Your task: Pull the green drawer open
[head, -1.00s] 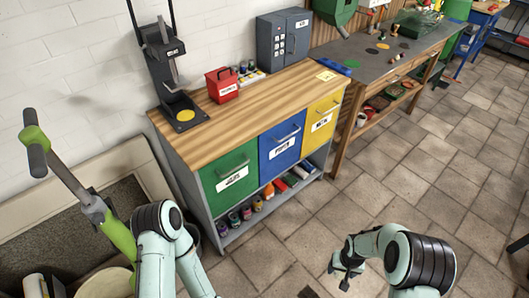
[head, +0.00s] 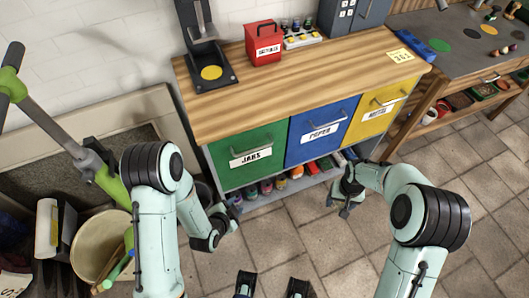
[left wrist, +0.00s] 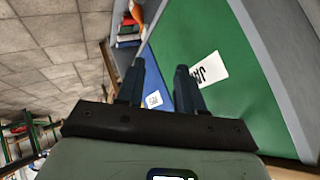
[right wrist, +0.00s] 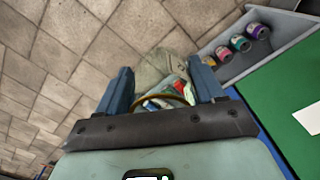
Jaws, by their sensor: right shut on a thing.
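The green drawer (head: 240,166) sits shut at the left end of the cabinet front, with a bar handle (head: 250,148) and a white "JARS" label. My left gripper (head: 228,219) is in front of and below it, apart from the handle. Its fingers are parted and empty in the left wrist view (left wrist: 160,80), where the green front (left wrist: 210,30) fills the right side; the handle is not visible there. My right gripper (head: 347,200) is low in front of the cabinet's right part.
The blue drawer (head: 313,150) and yellow drawer (head: 370,125) beside it are shut. Jars (head: 266,186) stand on the low shelf under the drawers. A beige bin (head: 82,263) stands at the left. The tiled floor in front is clear.

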